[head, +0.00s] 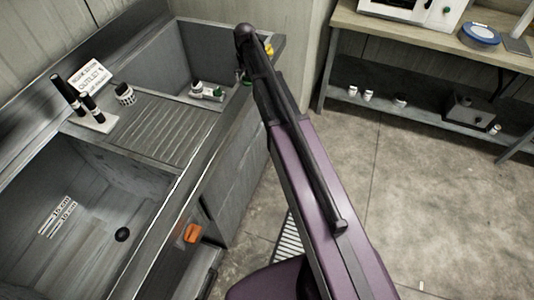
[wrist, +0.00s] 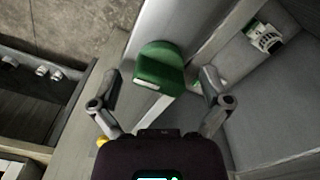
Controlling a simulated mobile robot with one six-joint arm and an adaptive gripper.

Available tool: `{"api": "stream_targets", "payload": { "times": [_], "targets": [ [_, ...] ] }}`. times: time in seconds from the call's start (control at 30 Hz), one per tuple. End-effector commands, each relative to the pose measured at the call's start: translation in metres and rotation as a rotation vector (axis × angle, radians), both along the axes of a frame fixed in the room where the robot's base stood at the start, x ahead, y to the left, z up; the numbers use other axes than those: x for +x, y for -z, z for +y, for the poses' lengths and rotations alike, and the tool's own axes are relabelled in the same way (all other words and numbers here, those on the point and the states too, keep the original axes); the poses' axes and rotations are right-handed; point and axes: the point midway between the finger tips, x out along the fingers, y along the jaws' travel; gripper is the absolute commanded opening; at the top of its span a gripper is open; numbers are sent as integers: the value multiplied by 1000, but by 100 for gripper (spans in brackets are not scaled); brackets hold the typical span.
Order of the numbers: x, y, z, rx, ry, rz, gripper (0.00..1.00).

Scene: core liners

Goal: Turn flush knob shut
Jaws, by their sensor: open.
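A green knob (wrist: 160,66) with a pale mark on its edge shows in the wrist view, at the sink's rim. My gripper (wrist: 161,88) is open and empty, with one finger on each side of the knob in that view. I cannot tell whether the fingers touch it or how deep they reach. In the head view only a bit of green (head: 246,83) shows beside my arm at the sink's far right end, and my arm hides most of the gripper. No label marks the knob as the flush knob.
A yellow part (head: 268,48) sits near the sink's far corner. A white fitting with green (head: 207,91) lies in the far basin. An orange knob (head: 192,233) is on the sink's front. A wooden bench (head: 400,35) stands at right; the floor between is mostly clear.

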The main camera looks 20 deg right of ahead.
Motion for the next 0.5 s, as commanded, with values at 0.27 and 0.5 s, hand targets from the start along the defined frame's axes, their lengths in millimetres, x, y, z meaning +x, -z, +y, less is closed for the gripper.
{"api": "stream_targets", "payload": {
  "times": [0.27, 0.5],
  "targets": [
    [0, 0, 0, 0, -180, 0, 97],
    [0, 0, 0, 0, -337, 0, 97]
  ]
}}
